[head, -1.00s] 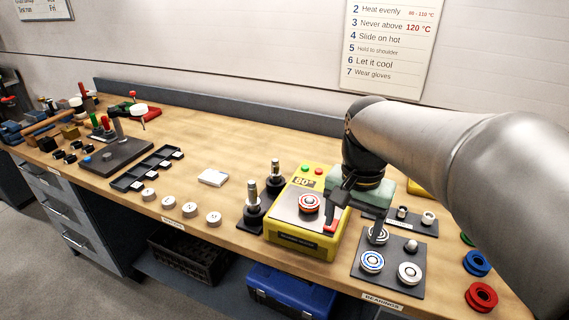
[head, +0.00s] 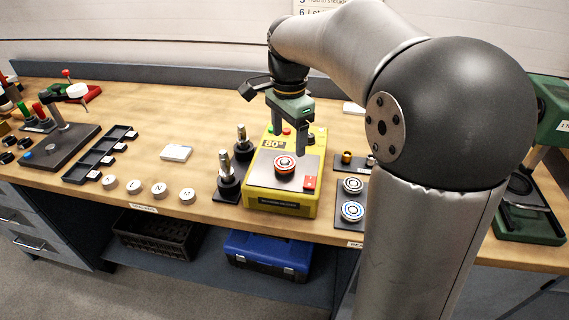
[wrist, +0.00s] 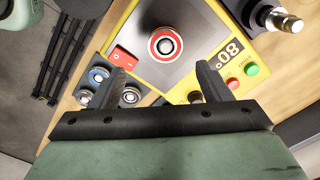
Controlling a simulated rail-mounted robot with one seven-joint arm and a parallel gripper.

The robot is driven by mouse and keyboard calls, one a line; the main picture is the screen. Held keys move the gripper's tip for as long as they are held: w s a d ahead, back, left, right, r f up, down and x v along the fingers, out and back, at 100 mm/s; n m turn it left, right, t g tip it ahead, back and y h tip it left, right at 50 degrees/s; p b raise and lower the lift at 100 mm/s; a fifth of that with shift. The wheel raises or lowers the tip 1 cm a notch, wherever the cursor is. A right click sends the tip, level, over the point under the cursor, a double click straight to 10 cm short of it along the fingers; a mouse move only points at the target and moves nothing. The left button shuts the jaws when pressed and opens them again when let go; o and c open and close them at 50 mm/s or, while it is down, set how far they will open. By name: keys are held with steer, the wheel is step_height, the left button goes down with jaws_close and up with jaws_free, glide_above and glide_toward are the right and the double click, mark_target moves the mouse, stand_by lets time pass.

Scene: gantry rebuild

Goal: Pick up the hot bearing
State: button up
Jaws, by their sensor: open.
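The hot bearing (head: 285,164), a ring with a red band, lies flat on the grey top plate of the yellow heater (head: 270,202), whose display reads 80. In the wrist view the bearing (wrist: 165,44) shows whole, just beyond the fingertips and roughly centred between them. My gripper (head: 289,140) points down above the back part of the heater. Its fingers are apart with nothing between them, and it also shows in the wrist view (wrist: 160,70). The gripper does not appear to touch the bearing.
Two upright shaft stands (head: 228,182) stand close left of the heater. A red switch (head: 310,183) is on its front right. A mat with other bearings (head: 352,211) lies to the right, partly hidden by my arm. A white block (head: 176,152) lies further left.

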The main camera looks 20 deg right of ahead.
mark_target(285, 161)
steer(key=shift+w+a+f+p, duration=0.1)
steer(key=shift+f, duration=1.05)
steer(key=shift+w+a+f+p, duration=0.15)
steer(key=shift+f, duration=1)
steer(key=shift+w+a+f+p, duration=0.1)
steer(key=shift+f, duration=1.05)
steer(key=c, duration=1.1)
